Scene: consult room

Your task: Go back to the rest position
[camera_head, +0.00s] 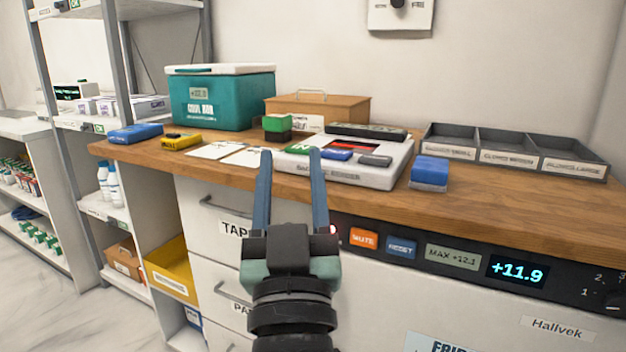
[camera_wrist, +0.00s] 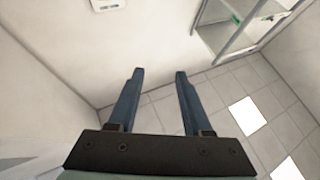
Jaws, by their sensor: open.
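My gripper (camera_head: 291,165) is open and empty, with its two blue-grey fingers apart. In the head view it is raised in front of the counter's front edge, fingertips up, overlapping the white tray in the picture. It also shows in the wrist view (camera_wrist: 159,74), with nothing between the fingers and wall and tiled floor behind them.
A wooden counter (camera_head: 500,210) bears a teal cool box (camera_head: 222,102), a wooden box (camera_head: 345,108), a white tray (camera_head: 385,178) with several small items, a blue block (camera_head: 430,170) and a grey divided bin (camera_head: 510,158). Drawers and a control panel lie below. Shelves (camera_head: 125,60) stand left.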

